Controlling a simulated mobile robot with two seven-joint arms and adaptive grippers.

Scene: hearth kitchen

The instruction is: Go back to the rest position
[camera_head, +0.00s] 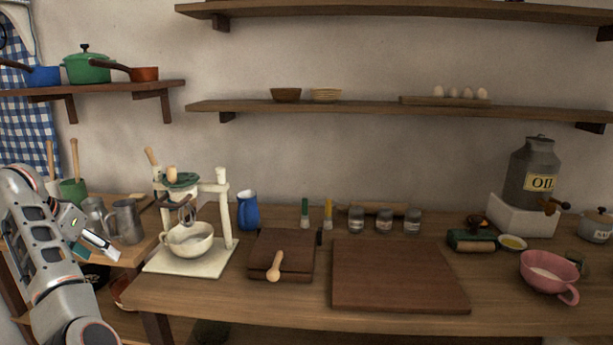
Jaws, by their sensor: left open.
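My left arm comes up from the lower left corner, and my left gripper (100,246) is at its end, in front of the side table. The gripper is open, with nothing seen between its fingers. It is apart from the wooden worktable (290,312), to the left of the white mixer stand. My right gripper and right arm do not show.
A mixer stand (228,238) with a cream bowl (188,247) stands at the worktable's left. A metal mug (127,221) is close behind my left gripper. A brown board (398,275), a pink bowl (548,272) and an oil can (533,172) are farther right. Shelves (340,107) line the wall.

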